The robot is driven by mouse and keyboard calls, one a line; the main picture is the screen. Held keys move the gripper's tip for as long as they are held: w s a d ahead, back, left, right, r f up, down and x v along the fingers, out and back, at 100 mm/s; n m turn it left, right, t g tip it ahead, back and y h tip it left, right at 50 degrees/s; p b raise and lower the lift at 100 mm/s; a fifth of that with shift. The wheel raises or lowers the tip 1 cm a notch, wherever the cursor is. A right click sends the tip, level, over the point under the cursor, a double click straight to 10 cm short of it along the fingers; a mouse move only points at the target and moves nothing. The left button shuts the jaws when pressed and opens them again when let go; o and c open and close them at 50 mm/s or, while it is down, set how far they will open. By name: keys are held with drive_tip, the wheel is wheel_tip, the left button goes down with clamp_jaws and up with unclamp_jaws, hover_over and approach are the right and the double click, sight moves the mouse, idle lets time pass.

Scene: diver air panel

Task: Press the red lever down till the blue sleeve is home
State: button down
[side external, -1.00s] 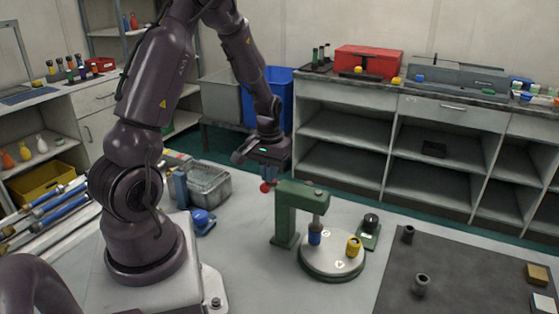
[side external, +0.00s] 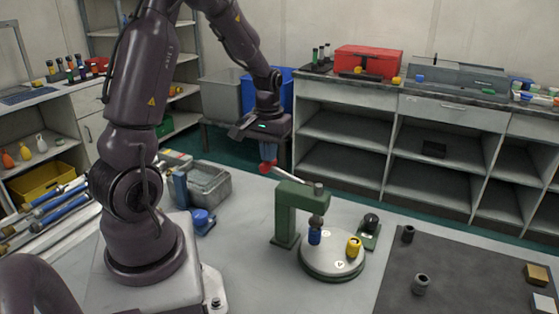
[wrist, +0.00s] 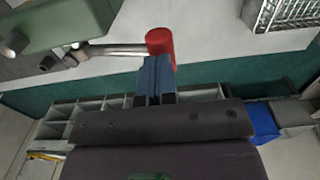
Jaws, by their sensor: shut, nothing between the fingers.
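The green press (side external: 288,215) stands on the table with its lever rising to the left, tipped by a red knob (side external: 267,167). The knob and grey lever bar also show in the wrist view (wrist: 160,42). My gripper (side external: 268,154) is shut and empty, its blue fingertips right at the knob from above; light contact cannot be told. The wrist view shows the fingertips (wrist: 155,62) against or just beside the knob. The blue sleeve (side external: 315,236) stands upright on a round plate (side external: 333,268) beneath the press's grey ram (side external: 317,219). How deep the sleeve sits is unclear.
A yellow piece (side external: 354,246) stands on the same plate. A small green block with a black knob (side external: 370,223) is behind it. A dark mat (side external: 450,270) with grey cylinders lies at right. A wire basket (side external: 207,185) and a blue item (side external: 201,220) are left of the press.

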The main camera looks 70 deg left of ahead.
drive_tip(key=shift+r, duration=3.15)
drive_tip(key=shift+s+d+f, duration=0.3)
drive_tip(key=shift+s+d, duration=0.15)
drive_tip(key=shift+d, duration=0.05)
drive_tip(key=s+d+r+m+t, duration=0.2)
drive_tip(key=s+d+r+m, duration=0.1)
drive_tip(key=d, duration=0.7)
drive_tip(key=s+d+r+m+t, duration=0.3)
drive_tip(key=d+r+m, duration=0.3)
drive_tip(key=d, duration=0.5)
drive_tip(key=shift+s+r+t, duration=0.3)
drive_tip(key=shift+r, duration=0.6)
